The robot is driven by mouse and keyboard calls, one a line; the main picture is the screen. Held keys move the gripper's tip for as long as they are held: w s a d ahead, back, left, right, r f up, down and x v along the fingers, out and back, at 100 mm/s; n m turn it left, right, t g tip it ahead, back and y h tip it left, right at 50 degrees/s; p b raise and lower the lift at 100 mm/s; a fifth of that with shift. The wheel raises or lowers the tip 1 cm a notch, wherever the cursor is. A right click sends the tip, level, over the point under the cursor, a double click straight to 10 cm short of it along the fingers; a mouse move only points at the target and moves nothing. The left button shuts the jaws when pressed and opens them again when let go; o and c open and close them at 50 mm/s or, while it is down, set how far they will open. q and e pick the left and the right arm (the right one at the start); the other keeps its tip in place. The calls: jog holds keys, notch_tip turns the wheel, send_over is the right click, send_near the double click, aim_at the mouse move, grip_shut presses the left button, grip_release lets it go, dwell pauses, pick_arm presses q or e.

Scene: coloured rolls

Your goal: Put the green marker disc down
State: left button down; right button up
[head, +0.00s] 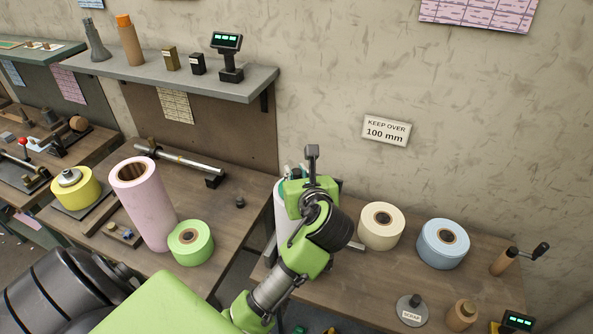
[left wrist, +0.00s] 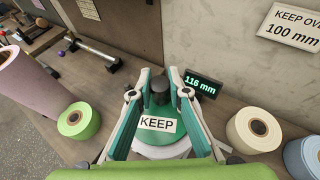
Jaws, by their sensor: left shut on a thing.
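The green marker disc (left wrist: 150,137) has a white KEEP label and a dark knob. It shows in the left wrist view between the fingers of my left gripper (left wrist: 160,92), which is shut on its knob. A pale, whitish roll (left wrist: 180,149) lies directly under the disc; I cannot tell whether they touch. In the head view my left gripper (head: 296,182) is over the pale roll (head: 281,212) on the right bench, and my own wrist hides the disc.
A readout (left wrist: 201,84) showing 116 mm stands behind the disc. A cream roll (head: 381,226) and a blue roll (head: 443,244) stand to the right. A SCRAP disc (head: 411,312) is in front. Green (head: 190,243) and pink (head: 143,205) rolls stand on the left bench.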

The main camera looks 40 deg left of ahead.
pick_arm(q)
jog(key=shift+f, duration=0.1)
jog(key=c, duration=1.9)
grip_release()
jog(key=shift+f, duration=0.1)
jog(key=shift+s+d+r, duration=0.15)
jog(key=shift+d+r, duration=0.1)
jog(key=shift+d, duration=0.05)
jog(key=b+v, duration=0.2)
jog(key=v, duration=0.9)
jog(key=shift+s+d+r, duration=0.1)
jog(key=shift+s, duration=0.05)
